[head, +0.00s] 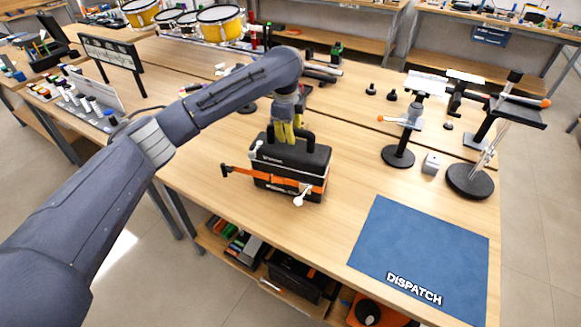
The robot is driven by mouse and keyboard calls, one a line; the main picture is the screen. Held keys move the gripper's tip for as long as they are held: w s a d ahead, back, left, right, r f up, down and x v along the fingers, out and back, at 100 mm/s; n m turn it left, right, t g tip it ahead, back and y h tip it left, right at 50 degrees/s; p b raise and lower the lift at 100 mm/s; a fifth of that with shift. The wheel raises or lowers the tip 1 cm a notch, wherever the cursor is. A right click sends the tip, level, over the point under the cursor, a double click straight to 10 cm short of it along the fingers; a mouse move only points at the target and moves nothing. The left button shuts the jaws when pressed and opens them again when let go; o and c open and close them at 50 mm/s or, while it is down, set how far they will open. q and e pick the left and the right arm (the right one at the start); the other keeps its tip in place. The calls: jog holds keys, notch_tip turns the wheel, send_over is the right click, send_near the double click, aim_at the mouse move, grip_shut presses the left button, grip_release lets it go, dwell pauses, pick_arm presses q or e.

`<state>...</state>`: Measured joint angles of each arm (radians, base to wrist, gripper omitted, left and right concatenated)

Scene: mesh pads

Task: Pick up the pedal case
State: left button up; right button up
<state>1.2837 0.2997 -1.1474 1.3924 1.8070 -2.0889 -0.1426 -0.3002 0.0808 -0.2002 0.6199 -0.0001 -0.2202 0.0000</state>
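The pedal case (292,160) is a black box with an orange strap around its lower part and a dark handle on top. It stands upright on the wooden table near the front edge. My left gripper (286,133) points down at the top of the case, with its yellowish fingers at the handle. The fingers overlap the handle in this view, and I cannot tell whether they are closed on it. My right gripper is not in view.
A blue mat marked DISPATCH (424,252) lies at the front right. A small stand with a round base (398,156) and a taller stand (470,181) are behind it. Yellow drums (221,24) stand at the back. Bare tabletop lies between case and mat.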

pick_arm(q)
grip_shut()
jog(key=shift+r, duration=0.2)
notch_tip(320, 180, up, 20)
jog(key=f, duration=0.1)
jog(key=shift+s+f, duration=0.2)
jog(key=shift+f, duration=4.15)
jog(key=shift+s+f, duration=0.15)
jog(key=shift+f, duration=4.35)
